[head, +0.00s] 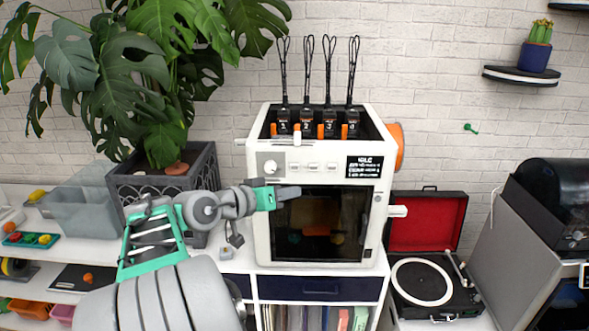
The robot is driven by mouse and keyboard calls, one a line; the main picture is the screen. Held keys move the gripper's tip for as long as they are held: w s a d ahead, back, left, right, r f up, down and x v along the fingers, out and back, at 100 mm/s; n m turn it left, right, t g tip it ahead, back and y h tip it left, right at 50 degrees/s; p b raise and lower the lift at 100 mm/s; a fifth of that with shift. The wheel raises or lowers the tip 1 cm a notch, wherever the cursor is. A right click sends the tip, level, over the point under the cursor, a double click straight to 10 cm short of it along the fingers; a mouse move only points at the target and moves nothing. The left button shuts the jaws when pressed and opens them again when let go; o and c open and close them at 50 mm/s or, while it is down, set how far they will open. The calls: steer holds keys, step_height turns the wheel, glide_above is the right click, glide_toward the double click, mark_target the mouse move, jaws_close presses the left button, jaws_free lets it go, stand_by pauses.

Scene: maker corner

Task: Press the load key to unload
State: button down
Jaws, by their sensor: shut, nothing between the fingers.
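The white machine (262,225) stands on a shelf unit in the middle of the head view. Its front panel carries a round knob (270,167) at the left and a row of small pale keys (313,167) to the right of it. A black label (364,167) sits at the panel's right end. Which key is the load key is too small to read. My gripper (297,191) is shut and empty, pointing right, at the top left of the dark front window (320,225), just below the keys. Whether it touches the machine I cannot tell.
Several black units (306,128) with orange tabs and looped tubes fill the machine's top. An orange spool (398,147) and a white handle (397,211) stick out at its right. A record player (424,281) stands at the right, a dark planter (140,190) at the left.

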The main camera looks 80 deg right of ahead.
mark_target(295, 167)
steer(key=shift+w+d+p, duration=0.35)
steer(key=shift+d+p, duration=0.05)
steer(key=shift+d, duration=1)
steer(key=shift+w+d+p, duration=0.3)
steer(key=shift+d+p, duration=0.1)
steer(key=shift+d, duration=1.05)
steer(key=shift+w+d+p, duration=0.35)
steer(key=shift+d+p, duration=0.05)
steer(key=shift+d, duration=1)
steer(key=shift+w+d, duration=0.15)
steer(key=shift+d, duration=0.25)
steer(key=shift+d, duration=0.35)
steer(key=shift+a+b, duration=0.5)
steer(key=shift+a, duration=0.25)
